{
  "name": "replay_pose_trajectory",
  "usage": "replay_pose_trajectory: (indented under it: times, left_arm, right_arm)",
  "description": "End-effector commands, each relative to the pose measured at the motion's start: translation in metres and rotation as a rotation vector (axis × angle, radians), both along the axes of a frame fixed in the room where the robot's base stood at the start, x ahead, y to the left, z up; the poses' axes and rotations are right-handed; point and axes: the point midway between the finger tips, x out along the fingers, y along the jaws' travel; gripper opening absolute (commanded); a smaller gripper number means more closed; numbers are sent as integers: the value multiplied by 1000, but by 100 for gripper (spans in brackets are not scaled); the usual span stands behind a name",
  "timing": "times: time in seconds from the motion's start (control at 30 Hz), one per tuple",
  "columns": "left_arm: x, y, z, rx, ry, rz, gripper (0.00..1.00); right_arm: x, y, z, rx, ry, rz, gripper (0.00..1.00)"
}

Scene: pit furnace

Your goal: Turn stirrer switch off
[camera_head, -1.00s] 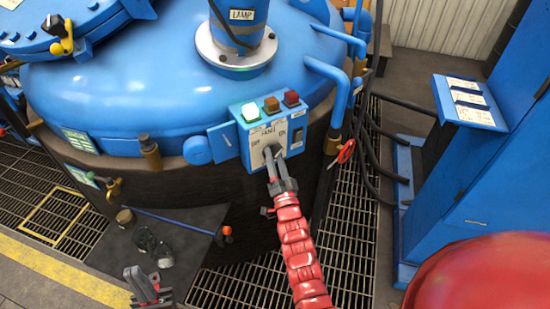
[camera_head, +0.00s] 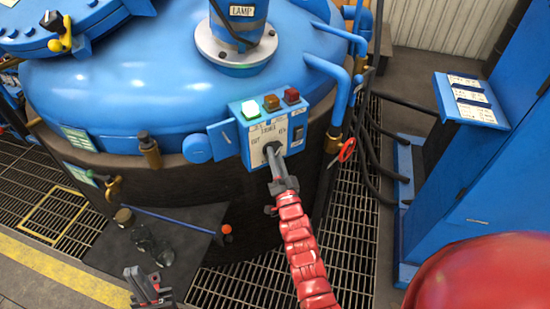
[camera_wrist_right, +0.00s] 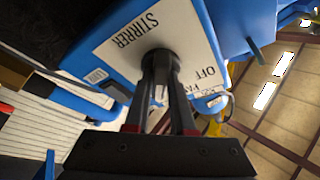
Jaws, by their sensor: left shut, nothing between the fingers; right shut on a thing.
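The blue control box (camera_head: 252,151) is on the side of the furnace, with a pale label plate facing me. The dark stirrer switch knob (camera_head: 270,149) sits in the middle of that plate. In the right wrist view the plate reads STIRRER (camera_wrist_right: 135,30) and OFF. My right gripper (camera_head: 273,157) is shut on the switch knob, and its two dark fingers (camera_wrist_right: 160,72) cover much of it. The knob's exact pointing direction is hidden. My left gripper (camera_head: 148,283) is shut and empty at the lower left, away from the box.
A blue cabinet (camera_head: 470,190) stands further right.

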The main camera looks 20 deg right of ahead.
Motion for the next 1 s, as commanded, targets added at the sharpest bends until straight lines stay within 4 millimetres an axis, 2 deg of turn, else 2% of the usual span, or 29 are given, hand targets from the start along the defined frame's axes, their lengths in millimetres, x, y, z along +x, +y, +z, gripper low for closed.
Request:
replay_pose_trajectory:
  times: [0.4, 1.0]
  left_arm:
    - [0, 0, -30, 0, 0, 0, 0]
    - [0, 0, -52, 0, 0, 0, 0]
  right_arm:
    - [0, 0, -3, -361, -78, 2, 0]
    - [1, -3, -2, -919, -194, 0, 0]
